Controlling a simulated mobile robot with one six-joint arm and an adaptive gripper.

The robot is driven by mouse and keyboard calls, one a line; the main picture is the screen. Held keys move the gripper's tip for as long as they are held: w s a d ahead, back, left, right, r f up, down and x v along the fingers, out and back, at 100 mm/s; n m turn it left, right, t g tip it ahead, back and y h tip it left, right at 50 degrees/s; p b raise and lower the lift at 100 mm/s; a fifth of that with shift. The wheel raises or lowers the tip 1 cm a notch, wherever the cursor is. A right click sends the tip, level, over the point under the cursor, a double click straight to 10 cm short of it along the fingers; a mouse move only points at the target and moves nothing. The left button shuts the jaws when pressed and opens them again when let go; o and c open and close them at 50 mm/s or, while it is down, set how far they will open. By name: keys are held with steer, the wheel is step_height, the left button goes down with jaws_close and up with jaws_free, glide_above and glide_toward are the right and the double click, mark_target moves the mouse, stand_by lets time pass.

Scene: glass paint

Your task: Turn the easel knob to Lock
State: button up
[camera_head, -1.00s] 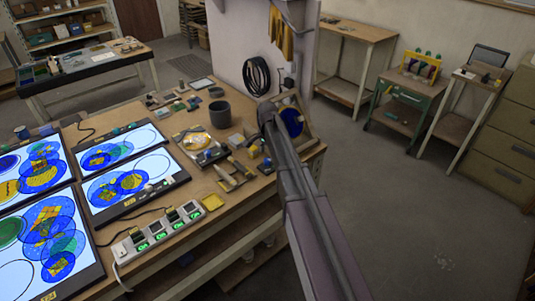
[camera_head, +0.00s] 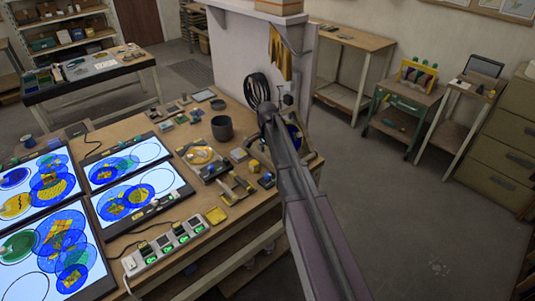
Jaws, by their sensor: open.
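The wooden easel (camera_head: 312,155) stands at the right end of the workbench, with a dark blue round piece (camera_head: 294,131) on it. My arm crosses in front of the easel and hides much of it. I cannot make out the easel knob or any Lock marking. My gripper does not show; only the dark upper links of my arm are visible, ending at a rounded joint just left of the easel.
The workbench (camera_head: 214,240) holds lit panels (camera_head: 125,195) with coloured discs, a power strip (camera_head: 165,248), a dark grey pot (camera_head: 222,128) and small trays. A white partition (camera_head: 235,60) with a hanging black coil (camera_head: 258,90) stands behind the easel. The floor (camera_head: 405,210) at right is clear.

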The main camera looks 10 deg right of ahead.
steer(key=s+f+n+b, duration=0.4)
steer(key=s+n+b, duration=0.1)
steer(key=s, duration=0.8)
steer(key=s+f+n+b, duration=0.5)
steer(key=s+n, duration=0.2)
steer(key=s, duration=0.6)
steer(key=shift+d+f, duration=0.2)
steer(key=shift+d, duration=0.05)
stand_by(1.3)
